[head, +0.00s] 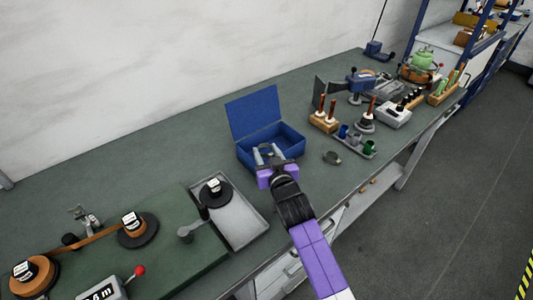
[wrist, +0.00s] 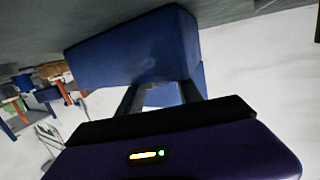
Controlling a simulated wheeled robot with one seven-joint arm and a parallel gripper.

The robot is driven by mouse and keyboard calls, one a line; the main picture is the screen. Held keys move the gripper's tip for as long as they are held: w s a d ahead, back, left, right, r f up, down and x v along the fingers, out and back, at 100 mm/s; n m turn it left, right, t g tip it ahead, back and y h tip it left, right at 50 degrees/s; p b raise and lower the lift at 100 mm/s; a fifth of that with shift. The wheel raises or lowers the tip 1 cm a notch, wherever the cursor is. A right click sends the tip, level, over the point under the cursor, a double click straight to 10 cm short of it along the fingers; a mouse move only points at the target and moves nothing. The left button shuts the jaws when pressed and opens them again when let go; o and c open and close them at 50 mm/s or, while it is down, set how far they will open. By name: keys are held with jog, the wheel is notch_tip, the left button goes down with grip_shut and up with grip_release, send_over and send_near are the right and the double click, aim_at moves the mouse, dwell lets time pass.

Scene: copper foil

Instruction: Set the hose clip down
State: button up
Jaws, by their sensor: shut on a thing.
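My gripper (head: 266,153) is at the open blue box (head: 290,137), with its fingertips over the box's near left part. It is shut on a small, thin band, taken as the hose clip (head: 268,147). The clip is only partly visible between the fingers in the head view, and I cannot tell whether it touches the box. In the wrist view the two dark fingers (wrist: 160,98) reach toward the blue box (wrist: 130,50); the clip cannot be made out there.
A grey tray (head: 243,224) with a black spool (head: 215,191) is at the left. A cup rack (head: 357,146) and wooden tool block (head: 325,123) stand to the right. The bench behind the box is clear.

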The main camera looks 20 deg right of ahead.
jog(key=o, duration=1.3)
jog(key=shift+f, duration=0.25)
jog(key=shift+r, duration=0.1)
jog(key=shift+r+p, duration=0.3)
jog(key=shift+p, duration=0.15)
jog(key=s, duration=0.4)
jog(key=s+r, duration=0.1)
jog(key=s, duration=0.3)
jog(key=s+a+r+b, duration=0.1)
jog(key=s, duration=0.3)
jog(key=shift+r, duration=0.2)
